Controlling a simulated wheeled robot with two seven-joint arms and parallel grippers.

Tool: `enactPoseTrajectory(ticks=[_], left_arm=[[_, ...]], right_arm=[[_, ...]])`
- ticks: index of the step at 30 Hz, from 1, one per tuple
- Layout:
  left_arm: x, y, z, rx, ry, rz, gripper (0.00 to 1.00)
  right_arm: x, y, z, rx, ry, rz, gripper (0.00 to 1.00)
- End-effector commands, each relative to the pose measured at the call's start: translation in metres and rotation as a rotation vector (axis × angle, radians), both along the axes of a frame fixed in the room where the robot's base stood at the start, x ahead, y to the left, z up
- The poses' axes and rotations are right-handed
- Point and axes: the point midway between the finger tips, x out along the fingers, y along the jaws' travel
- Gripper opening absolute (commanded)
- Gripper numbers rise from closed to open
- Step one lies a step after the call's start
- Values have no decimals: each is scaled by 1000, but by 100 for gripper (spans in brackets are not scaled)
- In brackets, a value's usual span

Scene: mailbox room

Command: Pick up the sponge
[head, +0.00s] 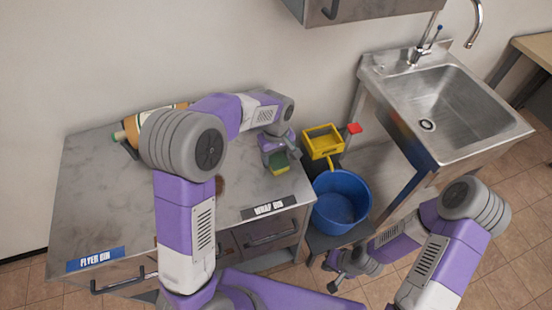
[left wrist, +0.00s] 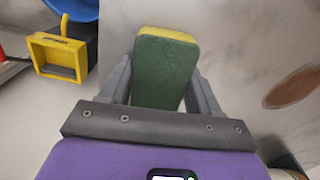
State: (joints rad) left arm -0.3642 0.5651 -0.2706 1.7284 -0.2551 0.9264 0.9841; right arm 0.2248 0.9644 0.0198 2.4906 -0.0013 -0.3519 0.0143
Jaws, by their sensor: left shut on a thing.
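The sponge is green on one face and yellow on the other. In the left wrist view the sponge (left wrist: 165,70) sits between the two fingers of my left gripper (left wrist: 160,85). In the head view the sponge (head: 279,166) is at the right end of the metal counter, at the tips of my left gripper (head: 279,160), which is shut on it. I cannot tell if it is clear of the counter top. My right gripper (head: 334,275) is low at the front right, away from the sponge; its fingers are too small to judge.
The metal counter (head: 85,205) carries FLYER BIN and WRAP BIN labels, with a bottle lying at its back. A blue bucket (head: 342,200) and a yellow caddy (head: 322,141) stand right of it. A steel sink (head: 445,105) is further right. The counter's left part is clear.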

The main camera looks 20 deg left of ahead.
Motion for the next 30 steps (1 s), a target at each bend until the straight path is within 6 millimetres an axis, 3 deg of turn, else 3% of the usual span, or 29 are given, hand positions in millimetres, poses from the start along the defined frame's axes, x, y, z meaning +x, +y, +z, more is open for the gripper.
enactPoseTrajectory(ticks=[7,15,21,30], left_arm=[[1,0,11,-1,-3,0,35],[1,0,66,-1,-5,-1,35],[0,0,94,-1,-2,-1,35],[0,0,100,0,1,-1,35]], right_arm=[[0,0,4,0,0,0,0],[0,0,22,0,0,0,0],[0,0,30,0,0,0,0],[0,0,31,0,0,0,0]])
